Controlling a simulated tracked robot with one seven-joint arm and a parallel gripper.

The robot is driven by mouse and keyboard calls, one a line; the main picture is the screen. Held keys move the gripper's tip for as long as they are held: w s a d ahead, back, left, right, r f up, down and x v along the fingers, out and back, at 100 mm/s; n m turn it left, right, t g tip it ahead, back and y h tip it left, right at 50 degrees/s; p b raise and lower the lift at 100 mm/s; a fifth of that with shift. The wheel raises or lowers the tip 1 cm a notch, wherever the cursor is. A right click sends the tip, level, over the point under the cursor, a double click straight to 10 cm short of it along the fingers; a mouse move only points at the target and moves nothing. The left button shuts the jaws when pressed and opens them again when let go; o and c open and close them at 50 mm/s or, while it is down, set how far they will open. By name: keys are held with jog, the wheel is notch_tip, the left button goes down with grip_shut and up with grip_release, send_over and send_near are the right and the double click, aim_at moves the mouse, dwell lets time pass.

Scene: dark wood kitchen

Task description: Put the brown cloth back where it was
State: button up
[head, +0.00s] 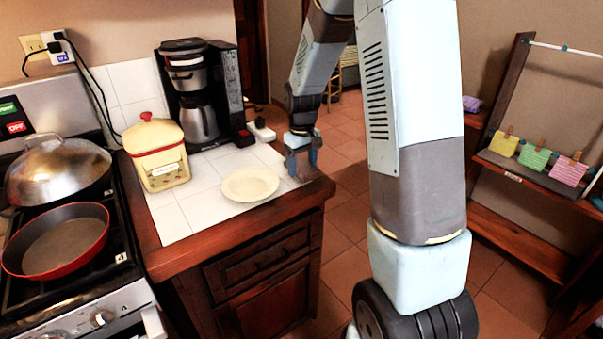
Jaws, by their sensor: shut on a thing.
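My gripper (303,165) has blue fingers and points down at the right end of the tiled counter (190,195), near its wooden edge. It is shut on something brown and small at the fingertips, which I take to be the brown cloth. The cloth's outline blends with the brown wood edge, so I cannot tell its shape or whether it touches the counter. Yellow (504,145), green (535,158) and pink (570,171) cloths are at the wooden rack (515,235) on the right, with clothespins at their tops.
A pale plate (250,184) lies on the counter left of my gripper. A yellow canister (156,155) and a black coffee maker (199,95) stand behind it. A red pan (58,240) and a lidded pot (58,172) are on the stove. Tiled floor separates counter and rack.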

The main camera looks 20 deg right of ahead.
aim_at(302, 166)
jog(key=shift+f, duration=1.65)
jog(key=o, duration=1.1)
jog(key=shift+f, duration=0.1)
